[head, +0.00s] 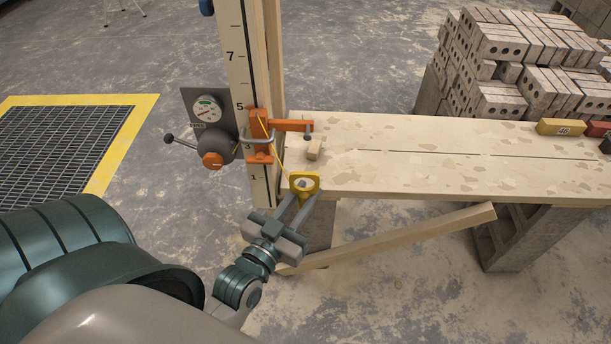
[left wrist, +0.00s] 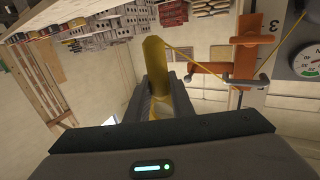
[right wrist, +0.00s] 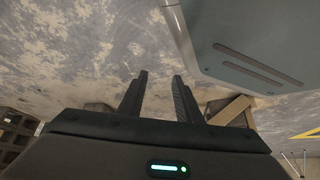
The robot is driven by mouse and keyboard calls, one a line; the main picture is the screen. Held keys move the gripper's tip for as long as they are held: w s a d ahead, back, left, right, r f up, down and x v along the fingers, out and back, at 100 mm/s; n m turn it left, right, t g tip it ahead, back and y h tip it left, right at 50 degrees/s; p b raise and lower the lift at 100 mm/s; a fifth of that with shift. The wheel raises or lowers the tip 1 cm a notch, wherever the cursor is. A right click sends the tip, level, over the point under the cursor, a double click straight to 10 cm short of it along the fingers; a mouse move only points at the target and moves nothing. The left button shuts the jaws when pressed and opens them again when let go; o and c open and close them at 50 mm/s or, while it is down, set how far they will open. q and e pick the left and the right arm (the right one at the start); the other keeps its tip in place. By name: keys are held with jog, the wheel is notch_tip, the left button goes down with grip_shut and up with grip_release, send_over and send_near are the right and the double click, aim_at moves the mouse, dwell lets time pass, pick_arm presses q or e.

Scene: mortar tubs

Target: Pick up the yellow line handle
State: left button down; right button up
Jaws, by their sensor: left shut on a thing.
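The yellow line handle (head: 304,181) is at the near left corner of the plank bench, between the fingertips of my left gripper (head: 296,206). My left gripper is shut on it. In the left wrist view the yellow handle (left wrist: 155,62) stands up between the dark fingers (left wrist: 160,95). A thin yellow line runs from it to the orange clamp (head: 261,135) on the numbered post. My right gripper (right wrist: 158,95) shows only in the right wrist view, with its two fingers apart and nothing between them.
The numbered post (head: 248,95) carries a gauge (head: 207,108) and a lever with a dark knob. The plank bench (head: 400,160) has a small wooden block (head: 315,148) near its left end. A yellow block (head: 561,127) and brick stacks (head: 510,60) are at the right. A timber brace (head: 400,235) slants below.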

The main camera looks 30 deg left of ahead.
pick_arm(q)
jog(key=shift+s+d, duration=0.3)
jog(key=shift+s, duration=0.2)
jog(key=shift+s+d, duration=0.25)
jog(key=shift+s, duration=0.2)
dwell(0.8)
jog(key=w+d+r+m+h, duration=0.1)
jog(key=w+d+r, duration=0.2)
jog(key=d+r, duration=0.2)
jog(key=shift+w+d+r+h, duration=0.2)
jog(key=shift+d+r+h, duration=0.05)
jog(key=shift+d+h, duration=0.05)
